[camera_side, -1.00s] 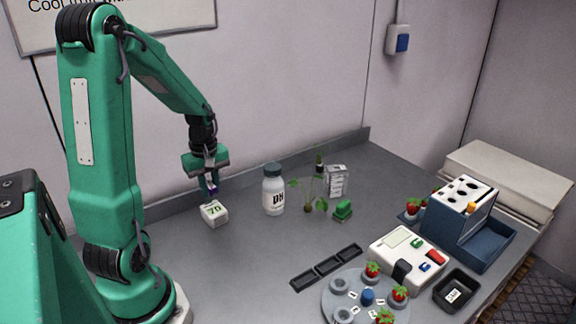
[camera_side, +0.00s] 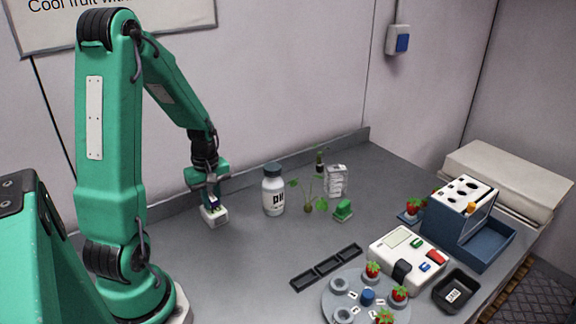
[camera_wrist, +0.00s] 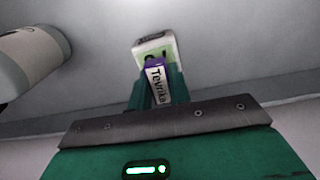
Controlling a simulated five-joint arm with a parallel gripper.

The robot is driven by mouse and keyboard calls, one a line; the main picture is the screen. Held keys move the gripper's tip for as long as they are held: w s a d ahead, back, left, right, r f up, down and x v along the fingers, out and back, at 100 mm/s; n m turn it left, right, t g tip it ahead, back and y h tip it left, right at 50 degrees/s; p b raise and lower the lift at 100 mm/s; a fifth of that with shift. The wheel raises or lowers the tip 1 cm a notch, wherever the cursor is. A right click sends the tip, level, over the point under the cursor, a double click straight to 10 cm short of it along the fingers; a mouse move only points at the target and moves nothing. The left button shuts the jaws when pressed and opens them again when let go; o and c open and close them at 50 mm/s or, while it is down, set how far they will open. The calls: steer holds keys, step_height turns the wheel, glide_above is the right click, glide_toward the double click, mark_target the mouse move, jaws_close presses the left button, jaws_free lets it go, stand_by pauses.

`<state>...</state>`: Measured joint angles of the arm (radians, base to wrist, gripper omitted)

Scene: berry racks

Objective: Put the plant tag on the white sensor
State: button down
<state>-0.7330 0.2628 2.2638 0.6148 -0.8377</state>
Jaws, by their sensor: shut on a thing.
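The white sensor (camera_side: 217,217), a small white block with a green display, sits on the bench near the back wall, left of the bottle. It also shows in the wrist view (camera_wrist: 150,43), just past my fingertips. My gripper (camera_side: 211,202) is low over the sensor and shut on the plant tag (camera_side: 213,203). In the wrist view the plant tag (camera_wrist: 157,84) is purple and white with the word "Tevrika", between the green fingers. The tag's far end overlaps the sensor in the picture; I cannot tell whether they touch.
A white pH bottle (camera_side: 273,194) stands close to the right of the sensor. Beyond it are a seedling (camera_side: 308,205) and a green block (camera_side: 342,210). A black tray (camera_side: 326,267) and a round berry rack (camera_side: 335,288) lie farther right. The bench front of the sensor is clear.

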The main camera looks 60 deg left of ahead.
mark_target(211, 196)
steer(key=shift+f, duration=0.15)
steer(key=c, duration=1.3)
jaws_free()
step_height(211, 196, up, 12)
